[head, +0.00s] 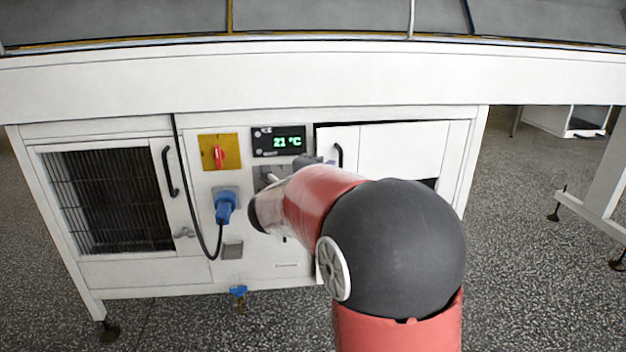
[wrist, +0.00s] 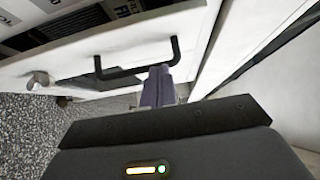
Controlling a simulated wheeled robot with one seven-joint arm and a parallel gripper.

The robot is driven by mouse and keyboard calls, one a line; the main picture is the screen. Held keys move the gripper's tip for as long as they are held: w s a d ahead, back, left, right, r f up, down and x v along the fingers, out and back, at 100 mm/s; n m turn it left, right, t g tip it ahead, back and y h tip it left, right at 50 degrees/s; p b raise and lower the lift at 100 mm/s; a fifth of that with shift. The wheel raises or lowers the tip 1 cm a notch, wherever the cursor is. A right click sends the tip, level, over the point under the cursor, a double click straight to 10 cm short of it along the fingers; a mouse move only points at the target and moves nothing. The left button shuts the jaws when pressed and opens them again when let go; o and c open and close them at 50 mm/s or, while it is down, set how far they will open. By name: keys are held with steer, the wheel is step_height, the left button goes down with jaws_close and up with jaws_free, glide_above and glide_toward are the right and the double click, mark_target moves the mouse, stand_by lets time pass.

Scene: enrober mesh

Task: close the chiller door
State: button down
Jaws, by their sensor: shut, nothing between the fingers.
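The chiller door (head: 390,136) is a white panel with a black bar handle (head: 339,156), right of the temperature display in the head view. A dark gap along its top edge shows it standing ajar. In the wrist view the door (wrist: 60,62) runs across the upper part, with its handle (wrist: 135,70) and a grey latch knob (wrist: 38,80). My gripper (wrist: 160,72) is shut and empty, its fingertips close to the right end of the handle. I cannot tell whether they touch. In the head view my arm hides the door's lower part and most of the gripper.
A grille door (head: 110,200) with its own handle is at the left. Between the doors are a red switch (head: 219,156), the display (head: 279,141) and a blue plug (head: 224,206) with a hanging cable.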

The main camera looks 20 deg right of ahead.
mark_target(318, 151)
steer(key=w, duration=0.2)
steer(key=w+d, duration=0.1)
steer(key=w, duration=0.1)
steer(key=shift+w+d, duration=0.1)
steer(key=shift+w, duration=0.05)
steer(key=shift+w, duration=0.1)
steer(key=w, duration=0.1)
steer(key=w+p, duration=0.1)
steer(key=w, duration=0.3)
steer(key=shift+d+r+p, duration=0.1)
steer(key=shift+d+p, duration=0.25)
steer(key=shift+d, duration=0.05)
steer(key=shift+w+r, duration=0.1)
steer(key=shift+r, duration=0.1)
steer(key=shift+d+f, duration=0.1)
